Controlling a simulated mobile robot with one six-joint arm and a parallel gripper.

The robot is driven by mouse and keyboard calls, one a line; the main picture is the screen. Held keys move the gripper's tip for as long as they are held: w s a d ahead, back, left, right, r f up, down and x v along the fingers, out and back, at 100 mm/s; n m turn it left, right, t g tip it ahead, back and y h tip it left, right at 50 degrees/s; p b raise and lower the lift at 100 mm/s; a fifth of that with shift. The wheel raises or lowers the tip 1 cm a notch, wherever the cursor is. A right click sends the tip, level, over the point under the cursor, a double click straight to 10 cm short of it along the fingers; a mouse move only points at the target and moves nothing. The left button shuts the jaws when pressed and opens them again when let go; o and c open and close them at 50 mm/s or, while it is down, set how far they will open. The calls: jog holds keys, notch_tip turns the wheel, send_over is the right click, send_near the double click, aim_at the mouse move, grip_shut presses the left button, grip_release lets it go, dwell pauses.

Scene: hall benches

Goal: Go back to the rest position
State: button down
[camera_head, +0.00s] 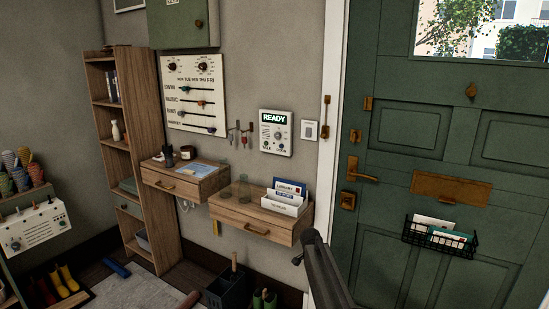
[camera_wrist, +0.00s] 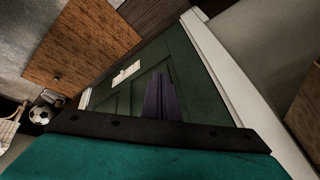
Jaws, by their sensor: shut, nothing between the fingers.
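My gripper (camera_wrist: 160,82) shows in the wrist view as two dark purple fingers pressed together, with nothing between them. Behind the fingers, at a distance, is a green panelled door with a pale plate on it. The fingers appear clear of any surface. In the head view a dark part of my arm rises from the bottom edge, in front of the wall and door frame. The gripper's fingers cannot be made out there.
Two wooden wall drawers (camera_head: 235,219) hang on the wall, bearing a white letter holder (camera_head: 283,206) and small items. The green door (camera_head: 395,215) has a brass handle (camera_head: 362,170) and a wire basket (camera_head: 440,238). A wooden shelf (camera_head: 145,215) stands left. A ball (camera_wrist: 39,116) shows in the wrist view.

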jog(key=s+f+n+g+y, duration=0.1)
jog(key=s+f+n+g, duration=0.1)
jog(key=s+f, duration=1.25)
jog(key=s+f+n+g, duration=0.1)
jog(key=s+f+g, duration=0.2)
jog(key=s+f, duration=1.1)
jog(key=s+a+n+g+y, duration=0.1)
jog(key=s+n, duration=0.5)
jog(key=s, duration=0.9)
jog(key=s+a+r+n+g+y, duration=0.1)
jog(key=s+n, duration=0.5)
jog(key=s, duration=0.9)
jog(key=shift+s+a+r+g+y, duration=0.2)
jog(key=shift+s+a+g+y, duration=0.2)
jog(key=shift+a+g, duration=0.4)
jog(key=shift+w, duration=0.1)
